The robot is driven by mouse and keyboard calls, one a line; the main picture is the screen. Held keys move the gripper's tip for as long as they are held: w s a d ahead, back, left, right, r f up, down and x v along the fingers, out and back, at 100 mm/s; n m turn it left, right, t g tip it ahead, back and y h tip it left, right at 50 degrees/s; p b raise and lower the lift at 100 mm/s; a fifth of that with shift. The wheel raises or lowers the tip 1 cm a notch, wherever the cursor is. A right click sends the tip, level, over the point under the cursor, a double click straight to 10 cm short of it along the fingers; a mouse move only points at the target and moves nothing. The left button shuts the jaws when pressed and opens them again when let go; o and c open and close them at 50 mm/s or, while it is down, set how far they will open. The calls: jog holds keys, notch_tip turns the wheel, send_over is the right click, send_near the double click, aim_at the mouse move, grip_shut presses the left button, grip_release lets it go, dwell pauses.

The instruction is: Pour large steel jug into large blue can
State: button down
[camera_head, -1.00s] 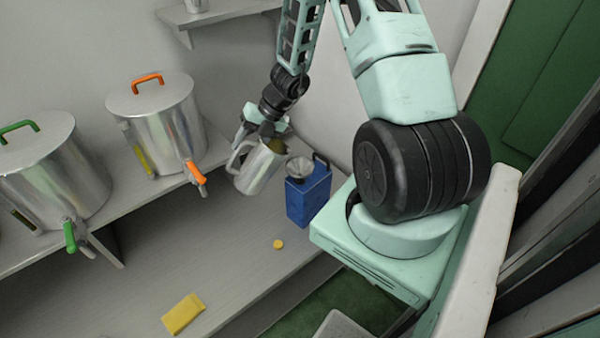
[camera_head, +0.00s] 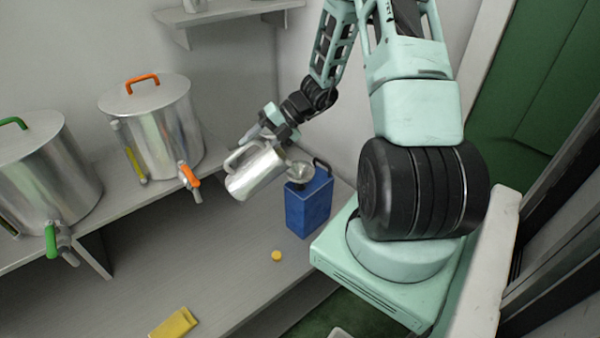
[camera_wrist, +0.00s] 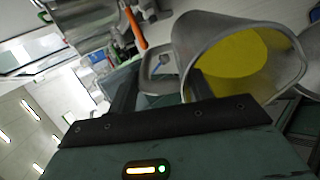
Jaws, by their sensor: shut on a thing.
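The large steel jug (camera_head: 255,172) is held by my gripper (camera_head: 268,138), tilted with its mouth toward the upper right, near the blue can. In the wrist view the jug (camera_wrist: 190,40) shows yellow-green liquid (camera_wrist: 232,62) inside, and its handle is at my gripper's fingers (camera_wrist: 158,92). The large blue can (camera_head: 309,205) stands upright on the lower bench with a black handle. A grey funnel (camera_head: 299,171) sits at its top. The jug's mouth is beside and above the funnel in the head view. No stream of liquid is visible.
Steel tanks with an orange tap (camera_head: 190,181) and a green tap (camera_head: 56,240) stand on the raised shelf at left. A yellow cap (camera_head: 277,256) and a yellow cloth (camera_head: 174,323) lie on the lower bench (camera_head: 225,265). A wall shelf (camera_head: 235,14) is above.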

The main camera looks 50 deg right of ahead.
jog(key=shift+s+d+r+t+y+b, duration=0.35)
jog(key=shift+d+t+y+b, duration=0.2)
jog(key=shift+b, duration=0.7)
dwell(0.8)
jog(key=shift+s+d+f+t+y+b, duration=0.15)
jog(key=shift+s+d+t+y+b, duration=0.25)
jog(key=shift+b, duration=0.6)
jog(key=shift+s+d+f+t+y+b, duration=0.15)
jog(key=shift+y+b, duration=0.3)
jog(key=shift+b, duration=0.5)
dwell(2.4)
jog(key=shift+s+d+r+y+p, duration=0.15)
jog(key=shift+d+p, duration=0.1)
jog(key=shift+d, duration=0.1)
jog(key=shift+s+d+r+y+p, duration=0.1)
jog(key=shift+s+d+y+p, duration=0.05)
jog(key=shift+d+p, duration=0.15)
dwell(1.0)
